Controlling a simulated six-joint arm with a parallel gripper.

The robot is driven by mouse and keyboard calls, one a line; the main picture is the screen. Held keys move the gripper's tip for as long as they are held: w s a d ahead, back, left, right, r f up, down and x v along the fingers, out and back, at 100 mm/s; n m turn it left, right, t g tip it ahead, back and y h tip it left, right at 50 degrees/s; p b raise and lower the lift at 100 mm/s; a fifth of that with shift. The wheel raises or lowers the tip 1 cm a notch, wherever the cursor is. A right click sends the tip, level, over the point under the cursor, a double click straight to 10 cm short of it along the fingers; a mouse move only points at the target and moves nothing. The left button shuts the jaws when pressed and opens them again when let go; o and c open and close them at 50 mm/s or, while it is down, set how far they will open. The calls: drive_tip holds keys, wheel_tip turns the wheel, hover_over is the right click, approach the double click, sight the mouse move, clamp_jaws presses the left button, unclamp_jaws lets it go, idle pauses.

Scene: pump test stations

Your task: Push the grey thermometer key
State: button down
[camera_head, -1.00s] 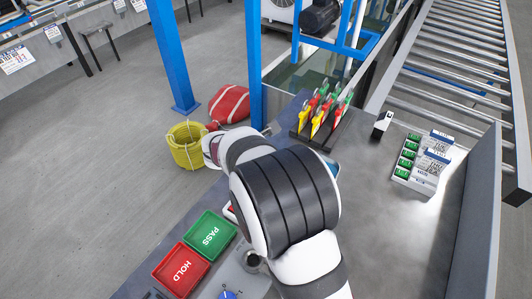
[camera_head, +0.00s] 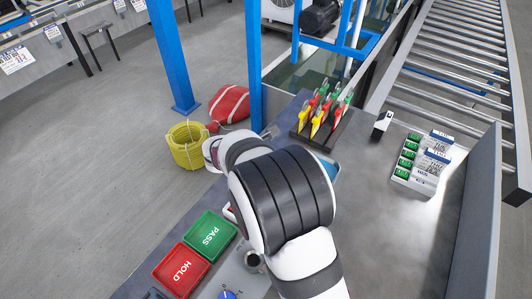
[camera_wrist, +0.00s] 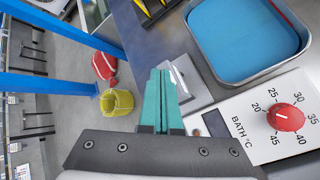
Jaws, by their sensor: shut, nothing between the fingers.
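My gripper (camera_wrist: 161,74) shows in the wrist view with its teal fingers shut together and nothing between them. A light grey box with a flat top (camera_wrist: 196,86) lies just beyond and to the right of the fingertips; the fingers overlap its left part in the picture. A small pale raised piece (camera_wrist: 179,80) on it may be the grey thermometer key, but I cannot tell for sure. Whether the fingertips touch it is not clear. In the head view my arm hides the gripper and this box.
A white bath panel (camera_wrist: 245,125) with a red dial (camera_wrist: 286,116) and a blue-filled tray (camera_wrist: 240,40) are right of the fingers. Green PASS (camera_head: 210,236) and red HOLD (camera_head: 180,268) trays lie near my arm. A rack of coloured clips (camera_head: 322,125) stands behind.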

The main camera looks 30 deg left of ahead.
drive_tip(key=shift+r, duration=3.55)
drive_tip(key=s+d+r+m+g+h, duration=0.2)
drive_tip(key=d+m, duration=0.6)
drive_tip(key=d, duration=0.6)
drive_tip(key=s+d+r+m+g+h, duration=0.25)
drive_tip(key=d+m, duration=0.55)
drive_tip(key=d, duration=0.6)
drive_tip(key=s+d+m+g+y, duration=0.1)
drive_tip(key=s+d+m+g, duration=0.2)
drive_tip(key=s+d+m, duration=0.4)
drive_tip(key=s+f+m+g+y, duration=0.2)
drive_tip(key=s+m+y, duration=0.2)
drive_tip(key=s+m, duration=0.6)
drive_tip(key=s, duration=0.5)
drive_tip(key=shift+s+d+m, duration=0.15)
drive_tip(key=shift+d+m, duration=0.15)
drive_tip(key=shift+m, duration=0.1)
drive_tip(key=shift+f, duration=0.1)
